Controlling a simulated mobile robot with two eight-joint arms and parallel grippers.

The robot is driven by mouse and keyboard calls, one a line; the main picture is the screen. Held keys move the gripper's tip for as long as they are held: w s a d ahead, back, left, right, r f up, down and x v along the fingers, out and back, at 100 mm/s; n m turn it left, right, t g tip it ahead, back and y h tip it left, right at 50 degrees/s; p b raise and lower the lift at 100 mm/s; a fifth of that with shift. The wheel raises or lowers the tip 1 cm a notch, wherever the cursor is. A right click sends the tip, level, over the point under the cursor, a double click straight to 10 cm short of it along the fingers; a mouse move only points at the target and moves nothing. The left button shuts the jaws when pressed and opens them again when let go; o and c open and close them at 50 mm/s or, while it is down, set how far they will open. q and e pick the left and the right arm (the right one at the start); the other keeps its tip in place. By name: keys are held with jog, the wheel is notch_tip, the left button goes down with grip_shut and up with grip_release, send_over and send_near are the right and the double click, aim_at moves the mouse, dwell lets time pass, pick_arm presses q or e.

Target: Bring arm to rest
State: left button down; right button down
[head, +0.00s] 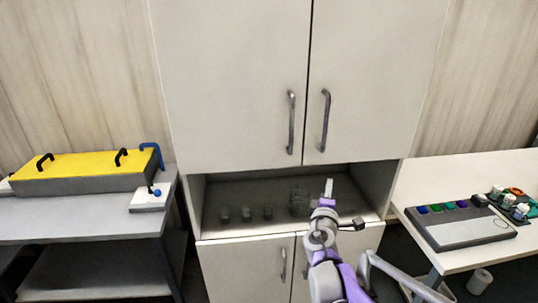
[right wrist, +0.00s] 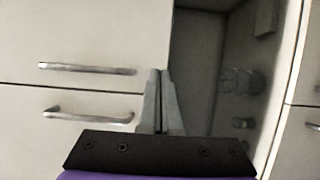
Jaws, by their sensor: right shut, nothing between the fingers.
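My right gripper (head: 328,187) is in front of the open niche of the cabinet (head: 240,90), at the middle right of the head view. Its fingers are shut and empty. In the right wrist view the two fingers (right wrist: 162,102) lie together, pointing toward the cabinet front and the niche edge. My right arm reaches up from the bottom of the head view. My left gripper is not in view.
Several small glasses (head: 246,214) and a larger glass vessel (head: 299,199) stand in the niche. A grey tray (head: 460,230) with coloured blocks lies on the right table (head: 425,180).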

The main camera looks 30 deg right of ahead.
jog(key=shift+w, duration=0.1)
jog(key=s+a+f+m+g+y, duration=0.2)
jog(key=s+a+f+y, duration=0.2)
jog(key=a, duration=0.6)
jog(key=s+a+f+m+g+y, duration=0.2)
jog(key=s+a+f+y, duration=0.3)
jog(key=a, duration=0.6)
jog(key=s+a+f+m+g+y, duration=0.2)
jog(key=s+a+f+m+y, duration=0.2)
jog(key=s+a+f, duration=0.3)
jog(key=a+f, duration=0.2)
jog(key=a, duration=0.2)
jog(key=shift+s+a+f, duration=0.15)
jog(key=shift+a+f, duration=0.05)
jog(key=shift+a, duration=0.05)
